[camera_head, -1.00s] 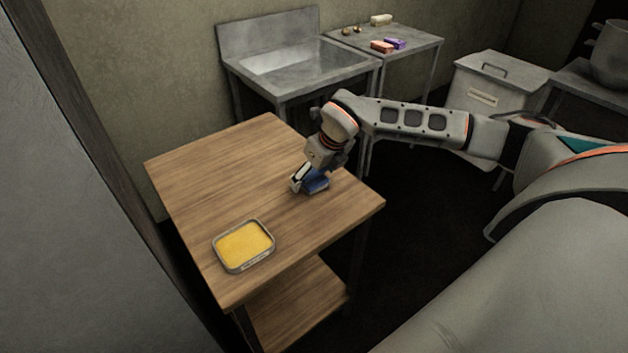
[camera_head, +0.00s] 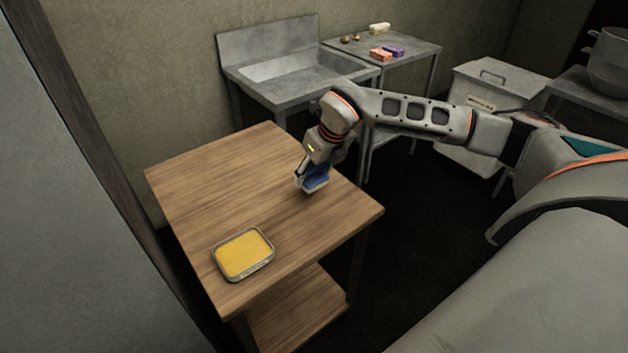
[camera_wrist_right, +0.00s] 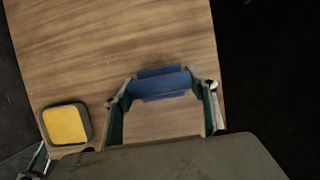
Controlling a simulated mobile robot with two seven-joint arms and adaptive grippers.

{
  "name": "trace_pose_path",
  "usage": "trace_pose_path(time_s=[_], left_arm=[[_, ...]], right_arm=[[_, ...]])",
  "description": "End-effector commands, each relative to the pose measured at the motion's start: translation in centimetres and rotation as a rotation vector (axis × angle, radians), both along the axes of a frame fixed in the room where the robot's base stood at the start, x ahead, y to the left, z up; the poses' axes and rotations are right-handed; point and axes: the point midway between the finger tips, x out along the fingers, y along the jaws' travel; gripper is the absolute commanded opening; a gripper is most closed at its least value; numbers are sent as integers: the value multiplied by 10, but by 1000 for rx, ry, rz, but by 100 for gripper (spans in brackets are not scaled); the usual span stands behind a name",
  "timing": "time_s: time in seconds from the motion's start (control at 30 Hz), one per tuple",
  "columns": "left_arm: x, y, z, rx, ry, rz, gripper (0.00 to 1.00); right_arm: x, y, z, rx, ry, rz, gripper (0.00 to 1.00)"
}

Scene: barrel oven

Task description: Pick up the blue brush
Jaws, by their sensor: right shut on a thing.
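The blue brush (camera_head: 315,180) is in my right gripper (camera_head: 309,184), over the right part of the wooden table in the head view. Part of the brush is hidden by the gripper, and a pale underside edge shows below the blue. In the right wrist view the blue brush (camera_wrist_right: 160,84) lies across between the two fingers of my right gripper (camera_wrist_right: 161,90), which are shut on it. It appears at or slightly above the tabletop. My left gripper does not show in the head view.
The wooden table (camera_head: 225,190) holds a metal tray with a yellow filling (camera_head: 243,253) near its front left. A metal sink (camera_head: 300,80) stands behind. A side table (camera_head: 415,58) bears several small items. A lidded bin (camera_head: 490,85) is at the right.

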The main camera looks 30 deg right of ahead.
Motion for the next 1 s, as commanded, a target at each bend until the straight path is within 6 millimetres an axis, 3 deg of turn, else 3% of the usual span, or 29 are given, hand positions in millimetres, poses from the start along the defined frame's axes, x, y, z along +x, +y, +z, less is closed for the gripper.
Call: trace_pose_path(time_s=[0.03, 0.3, 0.5, 0.7, 1.0], left_arm=[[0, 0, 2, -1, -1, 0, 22], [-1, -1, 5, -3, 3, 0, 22], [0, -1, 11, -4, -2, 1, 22], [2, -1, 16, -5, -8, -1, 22], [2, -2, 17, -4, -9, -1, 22]], right_arm=[[2, 0, 17, 1, -7, 0, 35], [1, 0, 93, 0, -7, 0, 35], [1, 0, 134, 1, -5, -1, 35], [0, 0, 156, 0, -2, 0, 35], [0, 0, 161, 0, 0, -1, 35]])
